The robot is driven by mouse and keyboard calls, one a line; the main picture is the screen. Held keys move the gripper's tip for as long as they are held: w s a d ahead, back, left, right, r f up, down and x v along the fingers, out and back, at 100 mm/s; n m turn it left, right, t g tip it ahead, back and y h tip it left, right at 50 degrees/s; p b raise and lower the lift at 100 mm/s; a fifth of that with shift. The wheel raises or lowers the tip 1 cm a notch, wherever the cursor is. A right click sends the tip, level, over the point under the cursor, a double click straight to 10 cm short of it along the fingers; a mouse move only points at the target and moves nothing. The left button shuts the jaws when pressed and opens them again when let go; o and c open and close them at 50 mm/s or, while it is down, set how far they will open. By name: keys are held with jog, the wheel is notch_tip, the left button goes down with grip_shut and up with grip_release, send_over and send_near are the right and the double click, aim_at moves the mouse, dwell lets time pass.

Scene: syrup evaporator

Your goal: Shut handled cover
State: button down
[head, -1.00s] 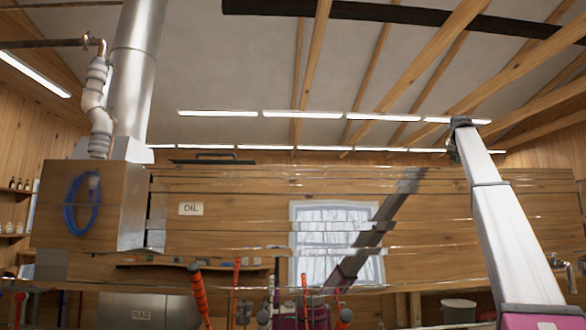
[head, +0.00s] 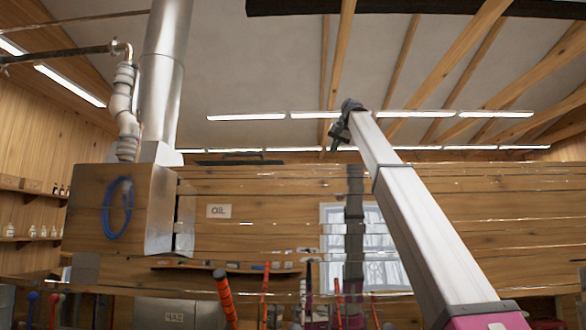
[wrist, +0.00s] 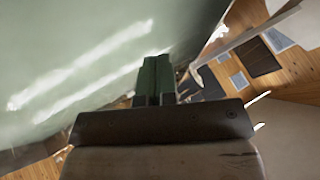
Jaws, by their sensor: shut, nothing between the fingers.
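A dark flat piece with a low arched handle (head: 236,155), which looks like the handled cover, sits along the top edge of the long shiny evaporator body (head: 270,190) in the head view. I see it nearly edge-on, so I cannot tell how far it is open. My gripper (head: 333,144) is up high to the right of the handle, apart from it in the picture, at the end of my raised arm. In the wrist view its green fingers (wrist: 155,80) are together and empty, in front of a large pale surface with bright streaks.
A steel flue (head: 166,70) and a grey valved pipe (head: 125,110) rise at the left above a box with a blue hose loop (head: 117,207). Orange-handled tools (head: 225,298) stand low in front. Shelves with bottles (head: 30,232) line the left wall. Air above the evaporator looks clear.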

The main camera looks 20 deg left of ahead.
jog(key=s+a+n+g, duration=0.1)
jog(key=s+a, duration=0.4)
jog(key=a, duration=0.3)
jog(key=w+a+f, duration=0.2)
jog(key=a+f, duration=0.5)
jog(key=a, duration=0.2)
jog(key=shift+y, duration=0.3)
